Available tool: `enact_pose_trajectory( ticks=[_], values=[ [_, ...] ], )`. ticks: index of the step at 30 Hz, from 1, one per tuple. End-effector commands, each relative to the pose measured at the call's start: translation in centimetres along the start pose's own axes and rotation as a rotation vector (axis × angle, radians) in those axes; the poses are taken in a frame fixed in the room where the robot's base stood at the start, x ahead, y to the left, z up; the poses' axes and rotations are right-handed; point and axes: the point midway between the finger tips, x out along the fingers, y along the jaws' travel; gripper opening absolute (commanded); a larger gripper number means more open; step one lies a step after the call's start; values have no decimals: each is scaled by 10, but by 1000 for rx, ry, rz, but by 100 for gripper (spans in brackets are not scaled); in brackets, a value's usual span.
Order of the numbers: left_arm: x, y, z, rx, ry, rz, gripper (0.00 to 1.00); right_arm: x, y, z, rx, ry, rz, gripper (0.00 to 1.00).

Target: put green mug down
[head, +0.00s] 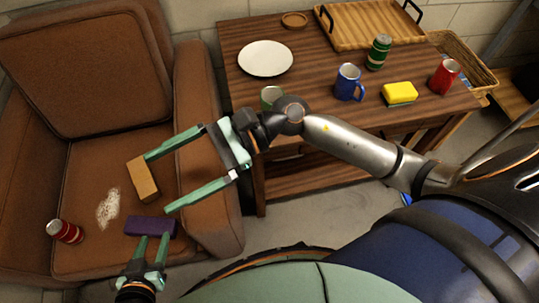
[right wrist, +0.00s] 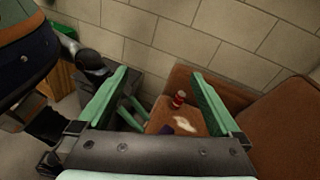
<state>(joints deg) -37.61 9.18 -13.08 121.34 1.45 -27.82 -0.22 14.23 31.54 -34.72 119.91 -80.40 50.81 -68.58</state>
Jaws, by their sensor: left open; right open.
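The green mug (head: 271,97) stands on the wooden table near its front left corner in the head view. My right wrist partly hides it. My right gripper (head: 157,183) is open and empty, left of the mug and over the armchair seat; its spread fingers also frame the right wrist view (right wrist: 160,75). My left gripper (head: 153,239) is open at the front of the seat. Its fingertips overlap the near edge of a purple block (head: 150,226); I cannot tell whether they touch it.
The table (head: 325,65) also holds a white plate (head: 265,58), blue mug (head: 348,83), yellow sponge (head: 399,92), green can (head: 378,52), red can (head: 444,76) and wooden tray (head: 365,22). On the armchair (head: 85,185) lie an orange-brown block (head: 142,180), another red can (head: 65,231) and white crumbs (head: 107,208).

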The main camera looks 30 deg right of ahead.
Motion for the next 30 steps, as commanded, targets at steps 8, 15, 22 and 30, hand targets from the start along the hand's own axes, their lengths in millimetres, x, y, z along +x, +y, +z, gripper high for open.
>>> enact_pose_trajectory(
  ticks=[8,15,22,30],
  values=[
    [0,0,0,0,1,0,50,-42,-60,25,1052,-671,-341,100],
    [0,0,0,0,1,-1,50,-112,-77,-80,1979,-1267,-600,100],
    [0,0,-1,0,2,-1,50,-141,-3,-201,-2343,1610,719,100],
    [0,0,-1,0,2,0,50,-141,51,-242,-1986,1442,624,100]
  ],
)
